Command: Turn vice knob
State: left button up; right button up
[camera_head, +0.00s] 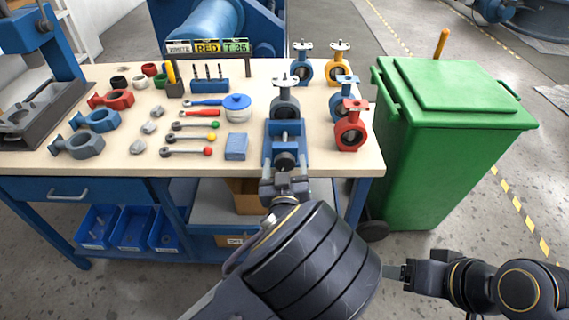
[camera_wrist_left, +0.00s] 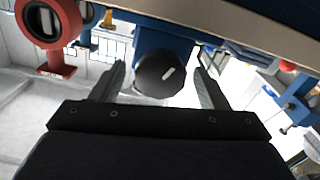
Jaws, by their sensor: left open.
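The blue vice (camera_head: 270,150) stands at the front edge of the workbench with a grey butterfly valve (camera_head: 285,106) at its far end. Its round dark knob (camera_head: 286,160) faces me over the front edge. In the left wrist view the knob (camera_wrist_left: 160,76) shows a pale line mark and sits between the two fingers. My left gripper (camera_head: 284,178) is open in front of the knob, one finger to each side; contact cannot be made out. It also shows in the left wrist view (camera_wrist_left: 158,88). My right gripper (camera_head: 396,272) is low at the right, away from the vice.
Red (camera_head: 350,132), blue (camera_head: 343,100) and other butterfly valves stand right of the vice. A blue box (camera_head: 236,147) and several wrenches lie left of it. A green bin (camera_head: 440,150) stands right of the workbench (camera_head: 225,160). Open floor lies in front.

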pick_arm(q)
jog(key=shift+w, duration=0.35)
jog(key=c, duration=0.9)
jog(key=shift+m, duration=0.5)
jog(key=shift+c, duration=0.4)
jog(key=o, duration=1)
jog(key=shift+s, duration=0.15)
